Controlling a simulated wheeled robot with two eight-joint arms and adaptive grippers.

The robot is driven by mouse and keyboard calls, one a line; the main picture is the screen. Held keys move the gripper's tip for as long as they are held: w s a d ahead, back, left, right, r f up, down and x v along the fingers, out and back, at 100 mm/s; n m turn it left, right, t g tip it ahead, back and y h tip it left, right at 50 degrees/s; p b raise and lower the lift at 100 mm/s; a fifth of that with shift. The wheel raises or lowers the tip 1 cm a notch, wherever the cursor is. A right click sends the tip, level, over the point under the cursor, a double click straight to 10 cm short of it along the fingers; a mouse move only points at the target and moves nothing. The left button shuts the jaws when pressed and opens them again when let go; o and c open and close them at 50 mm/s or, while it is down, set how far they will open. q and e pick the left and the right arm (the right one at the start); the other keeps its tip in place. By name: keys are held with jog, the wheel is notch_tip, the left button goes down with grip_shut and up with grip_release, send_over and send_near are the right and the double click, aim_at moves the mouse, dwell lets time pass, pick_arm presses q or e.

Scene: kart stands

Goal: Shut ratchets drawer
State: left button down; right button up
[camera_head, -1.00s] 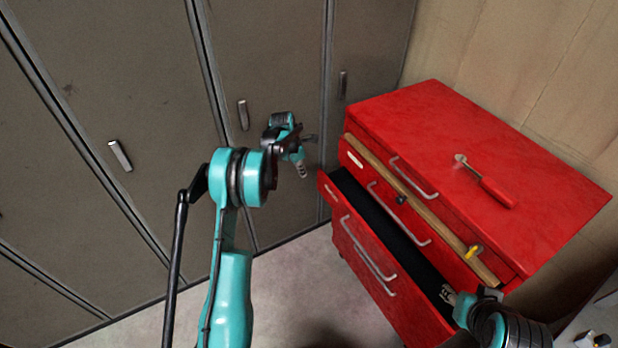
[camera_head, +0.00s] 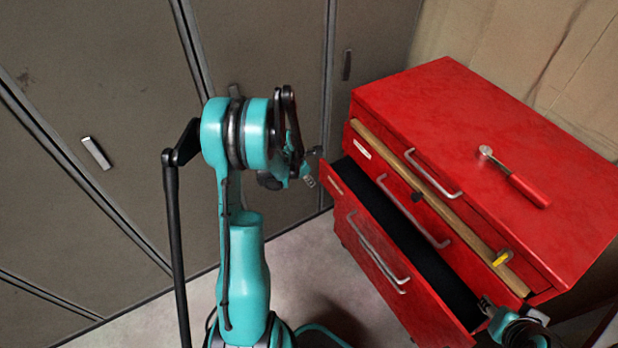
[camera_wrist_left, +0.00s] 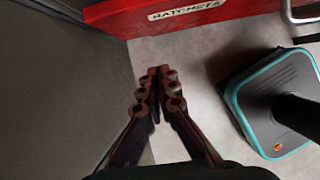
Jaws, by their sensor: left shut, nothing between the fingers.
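The ratchets drawer (camera_head: 372,240) is pulled out of the red tool chest, its dark inside showing behind the front panel. In the left wrist view, the red drawer front (camera_wrist_left: 240,12) runs along the top and its label reads RATCHETS. My left gripper (camera_head: 310,180) is just left of the drawer's far left corner in the head view, and I cannot tell whether it touches. Its fingers (camera_wrist_left: 157,76) are together and empty in the wrist view, apart from the label. My right gripper (camera_head: 486,306) is at the drawer's near right end, partly cut off; its fingers are unclear.
A red-handled tool (camera_head: 515,178) lies on the chest top (camera_head: 440,95). A wooden bar (camera_head: 450,220) with a yellow piece (camera_head: 502,258) crosses the upper drawers. Grey lockers (camera_head: 90,70) stand at the left and back. Bare floor (camera_head: 320,270) lies before the chest.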

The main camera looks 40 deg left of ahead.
pick_arm(q)
jog(key=shift+w+d+f+b, duration=0.4)
jog(key=shift+w+f, duration=0.2)
jog(key=shift+w, duration=0.25)
jog(key=shift+w+d+f+b, duration=0.3)
jog(key=shift+w+f, duration=0.25)
jog(key=shift+w, duration=0.25)
jog(key=shift+w+d+f+b, duration=0.3)
jog(key=shift+w+f+b, duration=0.25)
jog(key=shift+w, duration=0.3)
jog(key=w+d, duration=0.1)
jog(key=w, duration=0.3)
jog(key=w+d, duration=0.1)
jog(key=w, duration=0.1)
jog(key=shift+w+d, duration=0.15)
jog(key=shift+d, duration=0.2)
jog(key=shift+a+f, duration=0.1)
